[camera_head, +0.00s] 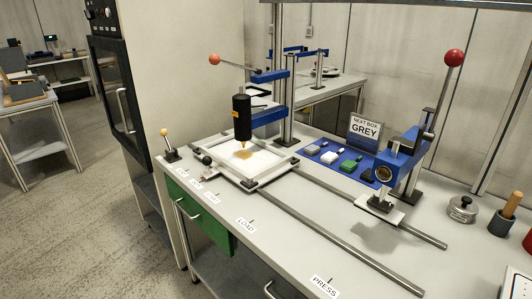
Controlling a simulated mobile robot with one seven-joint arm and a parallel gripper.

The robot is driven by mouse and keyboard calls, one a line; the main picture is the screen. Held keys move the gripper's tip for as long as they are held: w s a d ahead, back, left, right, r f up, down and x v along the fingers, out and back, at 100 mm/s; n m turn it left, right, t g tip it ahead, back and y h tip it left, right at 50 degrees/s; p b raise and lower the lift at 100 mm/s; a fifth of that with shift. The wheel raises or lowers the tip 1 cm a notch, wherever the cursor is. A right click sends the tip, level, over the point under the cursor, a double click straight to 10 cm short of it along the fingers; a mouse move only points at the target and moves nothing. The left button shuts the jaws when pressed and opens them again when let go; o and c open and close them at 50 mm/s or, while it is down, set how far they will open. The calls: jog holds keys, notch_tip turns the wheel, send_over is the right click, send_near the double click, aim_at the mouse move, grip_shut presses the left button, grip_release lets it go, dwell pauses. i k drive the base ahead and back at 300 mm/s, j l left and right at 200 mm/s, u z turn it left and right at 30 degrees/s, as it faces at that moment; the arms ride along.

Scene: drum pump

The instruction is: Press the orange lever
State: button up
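A lever with an orange ball knob (215,59) sticks out to the left from a blue bracket (270,76) on an upright post (289,70). Its thin rod slopes slightly down from the knob to the bracket. A black cylinder (242,118) with an orange mark hangs below, held by a lower blue arm. Its pointed tip is over an orange-yellow patch (243,153) on a white framed plate (222,168). A small lever with a yellow-orange knob (164,132) stands at the bench's left end. My gripper is not in view.
A blue press (400,155) with a red-knobbed lever (454,58) stands on the right. Two rails (340,248) run along the workbench. Small blocks lie by a "NEXT BOX GREY" sign (365,130). A metal weight (462,208) stands at the right. A dark cabinet (118,85) stands left.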

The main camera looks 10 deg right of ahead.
aim_at(214, 58)
jog(key=i+j+z, duration=0.25)
jog(key=i, duration=0.2)
jog(key=i+j+z, duration=0.1)
jog(key=i+z, duration=0.2)
jog(key=i, duration=0.15)
